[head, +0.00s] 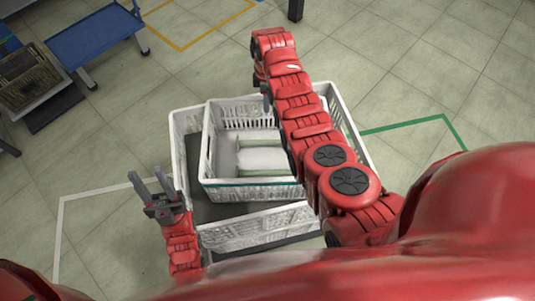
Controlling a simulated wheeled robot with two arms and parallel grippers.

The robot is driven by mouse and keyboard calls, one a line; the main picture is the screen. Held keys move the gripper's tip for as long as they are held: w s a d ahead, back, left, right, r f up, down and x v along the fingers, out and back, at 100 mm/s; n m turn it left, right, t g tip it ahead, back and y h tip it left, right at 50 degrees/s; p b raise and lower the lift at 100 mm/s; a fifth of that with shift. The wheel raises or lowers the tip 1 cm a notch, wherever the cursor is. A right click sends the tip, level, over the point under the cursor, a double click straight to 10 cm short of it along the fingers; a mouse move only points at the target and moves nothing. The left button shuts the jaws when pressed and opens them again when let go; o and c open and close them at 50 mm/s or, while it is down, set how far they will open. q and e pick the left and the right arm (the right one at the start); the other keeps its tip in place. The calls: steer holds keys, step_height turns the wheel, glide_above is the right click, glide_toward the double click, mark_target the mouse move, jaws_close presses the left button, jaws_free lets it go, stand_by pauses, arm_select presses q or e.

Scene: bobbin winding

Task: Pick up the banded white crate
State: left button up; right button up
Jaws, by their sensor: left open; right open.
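The banded white crate (222,190) has a teal band along its near rim and slatted walls. It sits inside a larger white crate (255,230), toward its far side. A white item (262,158) and pale green bars lie in the banded crate. My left gripper (152,183) is open and empty, just outside the larger crate's left wall, apart from the banded crate. My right arm crosses over the banded crate and hides its right side. My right gripper (266,92) is small and partly hidden by that arm, near the far rim; contact cannot be told.
A blue cart (92,38) stands at the far left, with a brown wicker basket (25,78) beside it. Yellow, white and green lines mark the tiled floor. Open floor surrounds the crates on the left and right.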

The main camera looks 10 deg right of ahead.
step_height(320, 180, down, 3)
steer(key=shift+f, duration=0.15)
stand_by(0.3)
jaws_close()
steer(key=shift+w, duration=0.1)
stand_by(1.2)
